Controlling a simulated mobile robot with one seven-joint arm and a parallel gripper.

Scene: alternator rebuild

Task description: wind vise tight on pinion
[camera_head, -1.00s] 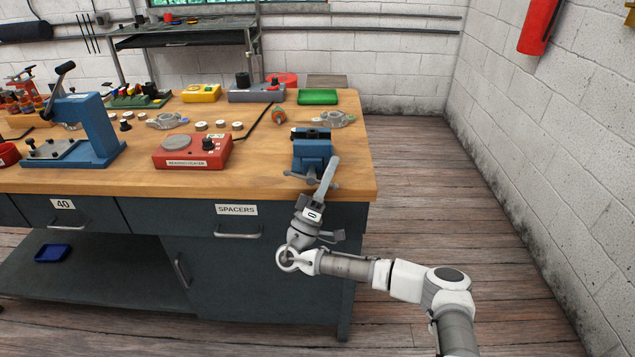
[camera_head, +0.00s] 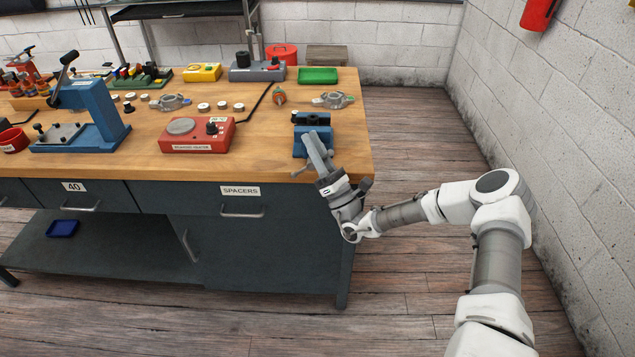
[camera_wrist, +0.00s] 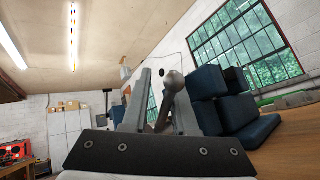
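The blue vise (camera_head: 299,147) stands at the right front edge of the wooden bench. My gripper (camera_head: 314,146) reaches up to its front from below and covers part of it. In the wrist view, the blue vise (camera_wrist: 241,112) is to the right of the fingers. The vise's dark handle with a round knob (camera_wrist: 173,82) shows between the two fingers of my gripper (camera_wrist: 160,100), closer to the right finger. A gap shows on the left, so the fingers look open around it. I cannot make out the pinion in the jaws.
A red bearing heater (camera_head: 196,135) is left of the vise, and a blue press (camera_head: 100,112) further left. A grey bracket (camera_head: 333,100) and an orange-and-green part (camera_head: 279,96) lie behind the vise. The floor right of the bench (camera_head: 415,135) is clear.

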